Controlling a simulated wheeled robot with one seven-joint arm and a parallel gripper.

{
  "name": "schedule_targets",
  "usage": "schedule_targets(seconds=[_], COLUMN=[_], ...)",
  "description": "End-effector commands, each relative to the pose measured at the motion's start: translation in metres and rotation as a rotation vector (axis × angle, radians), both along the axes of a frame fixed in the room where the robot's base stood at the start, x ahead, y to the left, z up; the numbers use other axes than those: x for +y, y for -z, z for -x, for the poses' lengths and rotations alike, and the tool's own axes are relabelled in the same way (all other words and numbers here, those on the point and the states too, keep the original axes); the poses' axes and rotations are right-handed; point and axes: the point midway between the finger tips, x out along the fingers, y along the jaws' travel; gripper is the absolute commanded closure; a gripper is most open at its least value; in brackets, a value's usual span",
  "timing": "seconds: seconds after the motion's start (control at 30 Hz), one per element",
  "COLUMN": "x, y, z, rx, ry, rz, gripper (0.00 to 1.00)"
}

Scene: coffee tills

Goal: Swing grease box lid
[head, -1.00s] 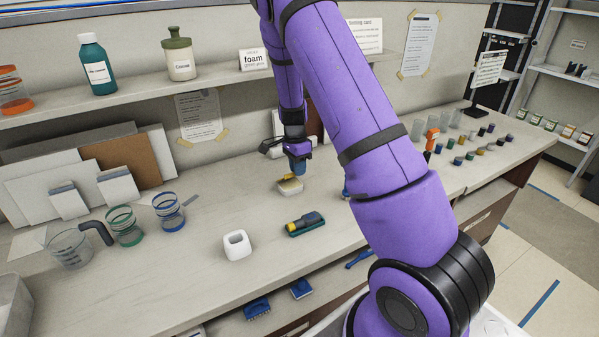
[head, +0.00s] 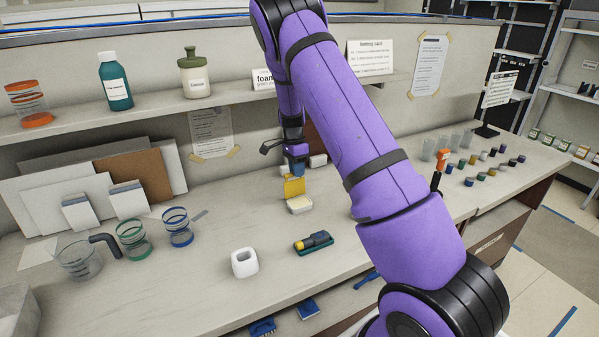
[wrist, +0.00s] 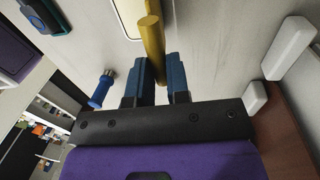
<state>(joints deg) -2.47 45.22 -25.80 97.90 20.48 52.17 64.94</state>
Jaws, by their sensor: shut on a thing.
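The grease box (head: 300,207) is a small pale box on the bench below my gripper in the head view. Its yellow lid (head: 294,187) stands up steeply from the box's back edge. In the wrist view the lid (wrist: 151,40) shows edge-on as a yellow bar, and part of the box (wrist: 128,18) shows at the top edge. My gripper (head: 298,168) is shut on the lid; its blue fingers (wrist: 156,75) lie on either side of the yellow bar in the wrist view.
A white square cup (head: 244,263) and a green tray with a yellow-ended tool (head: 314,243) stand nearer the front. Glass jars (head: 131,239) and a beaker (head: 79,261) are at left. Small pots (head: 480,176) stand at right. White blocks (wrist: 290,46) lie close by in the wrist view.

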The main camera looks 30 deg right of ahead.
Motion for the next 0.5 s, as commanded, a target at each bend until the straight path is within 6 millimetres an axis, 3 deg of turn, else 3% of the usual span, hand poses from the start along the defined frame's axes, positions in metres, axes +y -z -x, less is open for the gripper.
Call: schedule_targets(seconds=[0.5], x=[0.001], y=[0.0069], z=[-0.0041], rx=[0.013], ry=[0.0], rz=[-0.005], gripper=[1.0])
